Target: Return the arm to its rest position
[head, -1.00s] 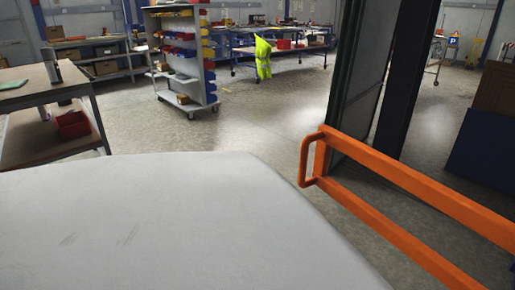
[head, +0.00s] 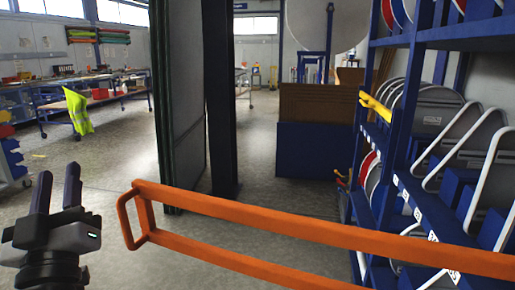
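My gripper (head: 58,172) shows at the lower left of the head view, pointing up. Its two dark fingers stand apart with a gap between them, and nothing is held. The black wrist below it is cut off by the lower edge. The rest of my arm is not in view. In the picture, the gripper is left of the orange rail's rounded end; I cannot tell how far apart they are in depth.
An orange rail (head: 300,228) crosses the foreground. Blue shelving (head: 400,110) with round and triangular signs stands at right. A dark post (head: 220,110) and grey panel (head: 182,100) stand mid-view. A blue-and-brown board (head: 312,150) stands behind. Open floor (head: 110,180) lies at left.

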